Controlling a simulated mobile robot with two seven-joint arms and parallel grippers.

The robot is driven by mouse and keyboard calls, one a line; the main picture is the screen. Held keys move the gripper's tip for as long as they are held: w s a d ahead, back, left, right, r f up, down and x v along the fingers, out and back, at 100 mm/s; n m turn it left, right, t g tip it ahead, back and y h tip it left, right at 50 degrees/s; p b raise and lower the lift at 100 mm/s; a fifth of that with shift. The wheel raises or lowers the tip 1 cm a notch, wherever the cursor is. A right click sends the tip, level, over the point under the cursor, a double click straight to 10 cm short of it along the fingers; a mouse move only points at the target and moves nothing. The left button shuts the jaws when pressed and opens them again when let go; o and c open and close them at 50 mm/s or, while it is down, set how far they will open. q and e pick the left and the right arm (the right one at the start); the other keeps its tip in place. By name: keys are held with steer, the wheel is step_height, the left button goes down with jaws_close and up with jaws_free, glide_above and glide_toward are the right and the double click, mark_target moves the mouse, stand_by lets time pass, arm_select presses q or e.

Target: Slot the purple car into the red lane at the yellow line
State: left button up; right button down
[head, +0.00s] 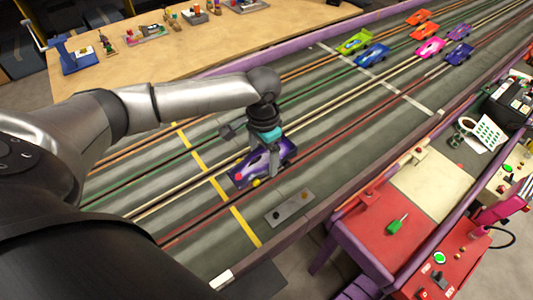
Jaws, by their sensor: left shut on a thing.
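A purple car (248,167) with yellow and red wheels is in my left gripper (264,160). The gripper is shut on the car, which lies along the lane direction. It appears beside or above the red lane (330,153), just past the yellow line (224,195) on its right side in the picture. I cannot tell whether the car touches the track. The yellow line crosses the grey track. My right gripper is not in view.
A small grey plate (289,208) lies beside the red lane near the track's edge. Several cars, including a green one (354,41) and a pink one (430,47), stand beyond a white line (375,78). A red-framed table (352,232) stands at right.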

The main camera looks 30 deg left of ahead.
arm_select(q)
steer(key=shift+r+p, duration=0.15)
steer(key=shift+p, duration=0.7)
steer(key=b, duration=0.3)
glide_above(264, 184)
steer(key=shift+w+a+f, duration=0.1)
steer(key=shift+w+f, duration=0.05)
steer(key=shift+f, duration=1.25)
steer(key=shift+w+a+f, duration=0.1)
steer(key=shift+f, duration=1.5)
steer(key=shift+p, duration=0.3)
steer(key=shift+p, duration=0.4)
